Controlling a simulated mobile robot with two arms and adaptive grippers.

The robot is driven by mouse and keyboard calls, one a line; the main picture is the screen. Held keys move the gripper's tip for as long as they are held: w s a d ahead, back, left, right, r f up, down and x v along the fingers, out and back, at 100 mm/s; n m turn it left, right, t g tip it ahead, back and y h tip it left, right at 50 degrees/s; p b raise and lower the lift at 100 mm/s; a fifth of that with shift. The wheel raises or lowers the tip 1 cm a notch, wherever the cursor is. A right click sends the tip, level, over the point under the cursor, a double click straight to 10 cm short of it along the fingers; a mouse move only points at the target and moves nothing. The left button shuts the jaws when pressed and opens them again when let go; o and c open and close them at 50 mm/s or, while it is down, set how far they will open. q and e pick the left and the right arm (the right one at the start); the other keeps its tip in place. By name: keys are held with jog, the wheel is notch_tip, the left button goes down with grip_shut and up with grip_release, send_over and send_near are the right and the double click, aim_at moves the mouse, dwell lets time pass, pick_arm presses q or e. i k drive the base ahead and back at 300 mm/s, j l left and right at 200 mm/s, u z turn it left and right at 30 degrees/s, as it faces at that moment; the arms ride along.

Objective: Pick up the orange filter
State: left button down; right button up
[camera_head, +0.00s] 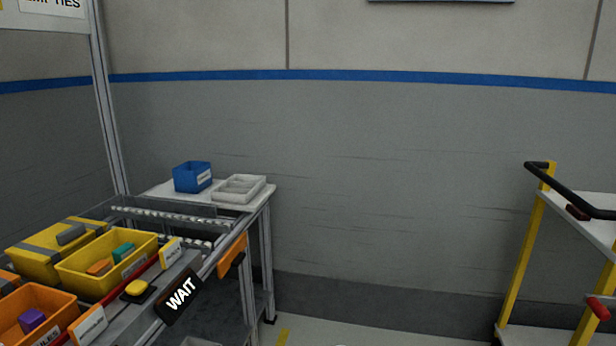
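A small orange piece (100,267) lies in a yellow bin (85,284) at the lower left, beside a teal piece (123,252). It may be the orange filter, but it is too small to tell. The bin's front wall hides part of its floor. Neither of my grippers shows in the head view.
An orange bin (58,301) with a purple piece (31,319) stands nearer. Behind are a second yellow bin (38,263), a blue bin (193,177) and a white tray (255,190). A WAIT sign (181,294) hangs in front. A yellow-framed cart (526,262) stands right; floor between is clear.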

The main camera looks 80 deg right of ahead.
aim_at(99, 271)
jog(key=z, duration=4.15)
jog(key=u, duration=2.7)
jog(key=i+z, duration=0.15)
jog(key=z, duration=0.2)
jog(key=i+z, duration=0.1)
jog(key=z, duration=0.25)
jog(key=i+z, duration=0.15)
jog(key=z, duration=0.2)
